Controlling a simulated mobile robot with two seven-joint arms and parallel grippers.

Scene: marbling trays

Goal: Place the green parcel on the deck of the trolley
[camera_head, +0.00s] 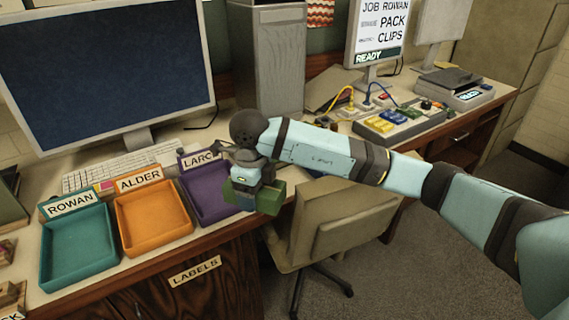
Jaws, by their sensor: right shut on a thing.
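The green parcel (270,198) is a small dark-green block near the front edge of the desk, beside the purple tray. My right gripper (246,197) points down and is shut on the parcel; gripper and wrist hide part of it. I cannot tell whether the parcel touches the desk or tray rim or is held just above. No trolley or trolley deck shows in this view. My left gripper is not in view.
A teal tray (46,270), an orange tray (124,245) and a purple tray (190,205) line the desk front. A monitor (105,70) and keyboard (110,172) stand behind them. A beige chair (345,225) stands close to the desk. Grey floor (400,275) lies right of it.

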